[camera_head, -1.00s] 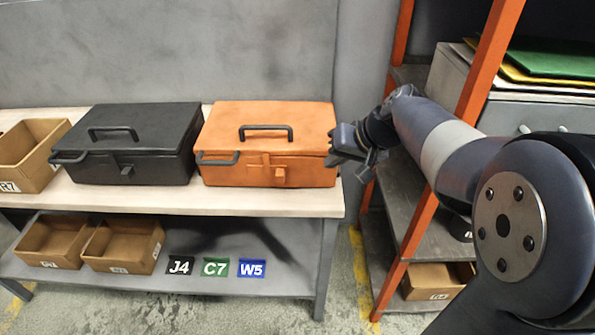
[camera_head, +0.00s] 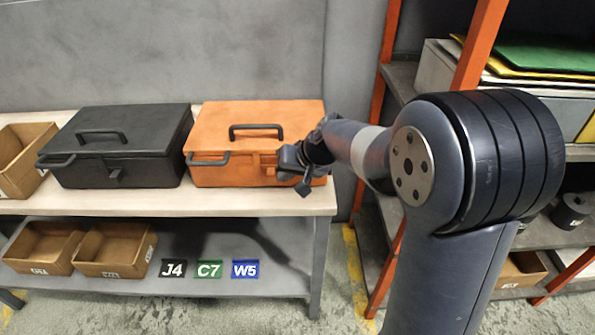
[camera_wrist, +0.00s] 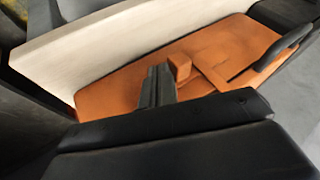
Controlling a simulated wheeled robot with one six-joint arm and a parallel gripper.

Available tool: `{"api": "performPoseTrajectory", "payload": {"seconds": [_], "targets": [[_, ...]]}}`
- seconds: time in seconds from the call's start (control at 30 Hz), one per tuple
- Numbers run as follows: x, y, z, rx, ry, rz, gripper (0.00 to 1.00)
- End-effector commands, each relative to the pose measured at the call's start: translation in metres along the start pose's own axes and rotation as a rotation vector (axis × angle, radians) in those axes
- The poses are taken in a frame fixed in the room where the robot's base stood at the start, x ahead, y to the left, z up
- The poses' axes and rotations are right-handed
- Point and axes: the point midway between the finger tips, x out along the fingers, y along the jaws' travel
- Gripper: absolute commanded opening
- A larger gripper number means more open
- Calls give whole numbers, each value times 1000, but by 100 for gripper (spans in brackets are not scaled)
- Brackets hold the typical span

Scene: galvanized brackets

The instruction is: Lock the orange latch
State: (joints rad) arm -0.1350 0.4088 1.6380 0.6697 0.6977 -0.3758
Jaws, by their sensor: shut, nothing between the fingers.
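The orange toolbox (camera_head: 222,175) stands on the pale bench top with its lid down. It has a black top handle and a black handle at the left of its front. My gripper (camera_head: 298,176) is shut and empty at the right part of the box's front, and it covers much of the latch area in the head view. In the wrist view, the orange latch (camera_wrist: 180,68) is a small block on the box's front, close beside my gripper's fingers (camera_wrist: 157,88). I cannot tell whether the fingers touch it.
A black toolbox (camera_head: 118,150) stands left of the orange one on the bench (camera_head: 200,203). Open brown bins and the J4, C7 and W5 tags (camera_head: 209,269) are on the lower shelf. An orange-framed rack (camera_head: 390,240) stands at the right, close to my arm.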

Motion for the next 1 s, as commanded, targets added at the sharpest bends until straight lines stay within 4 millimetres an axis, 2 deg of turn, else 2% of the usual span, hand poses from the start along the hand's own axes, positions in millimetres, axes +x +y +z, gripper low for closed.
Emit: {"api": "performPoseTrajectory", "payload": {"seconds": [0.37, 0.7, 1.0], "targets": [[1, -3, 0, -1, 0, 0, 0], [19, -36, 0, -2, -1, 0, 0], [20, -37, 0, -1, 0, -1, 0]]}}
